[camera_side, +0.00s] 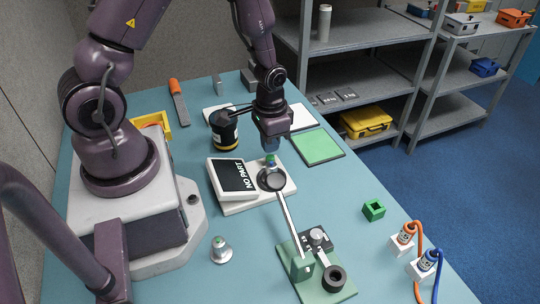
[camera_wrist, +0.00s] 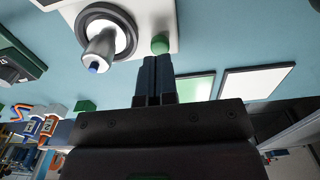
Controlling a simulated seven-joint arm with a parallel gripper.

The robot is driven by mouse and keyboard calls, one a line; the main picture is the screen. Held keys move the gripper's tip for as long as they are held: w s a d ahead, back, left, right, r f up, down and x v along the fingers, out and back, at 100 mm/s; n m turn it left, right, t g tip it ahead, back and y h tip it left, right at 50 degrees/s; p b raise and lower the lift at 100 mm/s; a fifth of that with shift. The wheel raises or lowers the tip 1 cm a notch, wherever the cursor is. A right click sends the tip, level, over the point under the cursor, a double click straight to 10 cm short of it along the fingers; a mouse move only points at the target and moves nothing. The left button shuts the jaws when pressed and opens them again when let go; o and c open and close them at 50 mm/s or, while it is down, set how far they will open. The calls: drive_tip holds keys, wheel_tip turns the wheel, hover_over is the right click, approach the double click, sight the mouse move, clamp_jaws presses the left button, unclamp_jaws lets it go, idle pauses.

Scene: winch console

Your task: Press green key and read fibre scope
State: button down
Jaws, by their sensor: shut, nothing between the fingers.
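The fibre scope (camera_side: 231,207) is a low white console on the blue table, with a black screen (camera_side: 238,176) reading "NO PART". A black round port (camera_side: 271,180) sits at its right. The green key (camera_side: 270,162) is behind the port; it shows as a green dome in the wrist view (camera_wrist: 160,44). My gripper (camera_side: 270,153) is shut and empty, pointing down just over the key. Its fingertips (camera_wrist: 157,59) overlap or border the key; I cannot tell whether they touch. The wrist view also shows a silver cone with a blue tip (camera_wrist: 97,48) on the black ring.
A silver rod (camera_side: 288,221) runs from the port toward a green fixture (camera_side: 325,290). A green block (camera_side: 374,210), two white connector holders (camera_side: 403,246), a silver knob (camera_side: 221,250), a black jar (camera_side: 225,130) and a green mat (camera_side: 318,147) stand around. Shelves are behind.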

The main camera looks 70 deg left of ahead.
sight(270, 157)
drive_tip(key=shift+f, duration=0.15)
drive_tip(key=shift+f, duration=1.25)
drive_tip(key=shift+r, duration=3)
